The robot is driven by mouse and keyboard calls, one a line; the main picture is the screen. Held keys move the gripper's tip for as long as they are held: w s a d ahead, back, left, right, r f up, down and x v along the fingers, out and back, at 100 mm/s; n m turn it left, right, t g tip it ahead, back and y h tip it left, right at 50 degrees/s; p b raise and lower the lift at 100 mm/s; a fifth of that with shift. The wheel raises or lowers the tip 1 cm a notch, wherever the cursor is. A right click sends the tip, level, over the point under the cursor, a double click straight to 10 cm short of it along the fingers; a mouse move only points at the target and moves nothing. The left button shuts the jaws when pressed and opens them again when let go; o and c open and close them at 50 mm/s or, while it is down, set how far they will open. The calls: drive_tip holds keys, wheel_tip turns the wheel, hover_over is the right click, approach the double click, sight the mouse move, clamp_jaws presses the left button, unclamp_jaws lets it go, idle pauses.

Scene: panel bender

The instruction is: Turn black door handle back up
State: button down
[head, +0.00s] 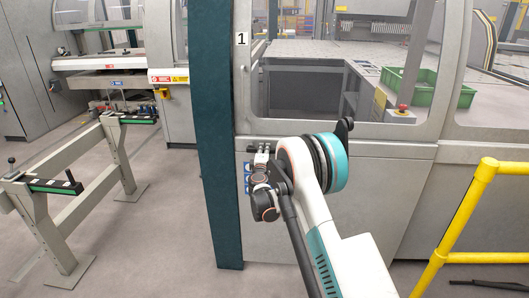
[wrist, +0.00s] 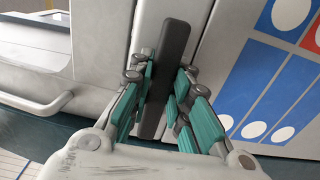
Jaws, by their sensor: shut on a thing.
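The black door handle (wrist: 168,68) is a long flat bar on the grey panel in the wrist view. It runs from top to bottom of that view, slightly tilted. The blue stickers, which sit below it in the head view, are to its right there, so the handle lies roughly level. My gripper (wrist: 162,90) has its teal fingers on both sides of the bar and is shut on it. In the head view my gripper (head: 262,150) is at the grey door front, right of the teal post; my wrist hides most of the handle there.
A dark teal post (head: 213,130) stands just left of the gripper. A yellow rail (head: 462,215) is at the right. A grey stand (head: 85,185) is at the left. A green crate (head: 410,85) sits behind the window. Blue-and-white stickers (wrist: 268,90) are beside the handle.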

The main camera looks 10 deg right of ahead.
drive_tip(key=c, duration=1.5)
unclamp_jaws()
drive_tip(key=v, duration=1.2)
drive_tip(key=shift+a, duration=0.1)
drive_tip(key=shift+r, duration=0.15)
